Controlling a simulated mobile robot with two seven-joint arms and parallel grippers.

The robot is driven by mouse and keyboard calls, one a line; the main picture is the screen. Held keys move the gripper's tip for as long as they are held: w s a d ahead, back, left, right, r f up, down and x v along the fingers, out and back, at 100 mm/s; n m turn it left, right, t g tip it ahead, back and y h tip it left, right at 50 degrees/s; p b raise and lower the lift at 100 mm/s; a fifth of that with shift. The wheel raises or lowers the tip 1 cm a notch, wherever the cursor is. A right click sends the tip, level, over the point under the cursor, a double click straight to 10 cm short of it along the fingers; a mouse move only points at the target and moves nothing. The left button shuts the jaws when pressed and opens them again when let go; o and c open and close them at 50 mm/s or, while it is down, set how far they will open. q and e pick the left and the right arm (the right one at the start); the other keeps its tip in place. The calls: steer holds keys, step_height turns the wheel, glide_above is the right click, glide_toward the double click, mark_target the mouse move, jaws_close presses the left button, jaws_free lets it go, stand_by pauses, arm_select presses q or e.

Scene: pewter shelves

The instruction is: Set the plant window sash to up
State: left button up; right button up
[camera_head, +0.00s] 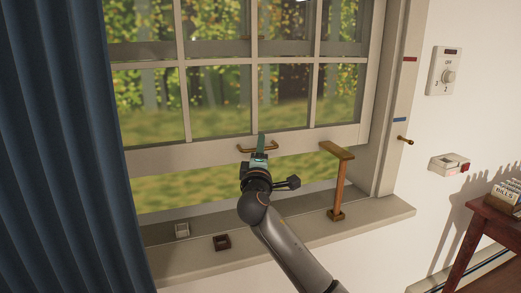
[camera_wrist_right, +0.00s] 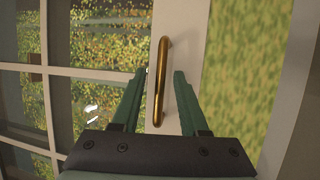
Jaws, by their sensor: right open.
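The white window sash (camera_head: 210,152) has several panes and a bottom rail. It stands partly raised, with a gap showing greenery between the rail and the sill. A curved brass handle (camera_head: 243,149) is fixed on the rail; it also shows in the right wrist view (camera_wrist_right: 160,80). My right gripper (camera_head: 261,140) is at the handle. In the wrist view its two green fingers (camera_wrist_right: 160,75) are open, with the handle lying between them and a gap at the side. I cannot tell whether either finger touches it. My left gripper is out of view.
A wooden T-shaped prop (camera_head: 340,185) stands on the sill (camera_head: 385,214) right of my arm. The frame has a red mark (camera_head: 410,59), blue mark (camera_head: 399,120) and brass peg (camera_head: 404,140). A blue curtain (camera_head: 55,150) hangs left.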

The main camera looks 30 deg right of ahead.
jaws_close()
stand_by(1.4)
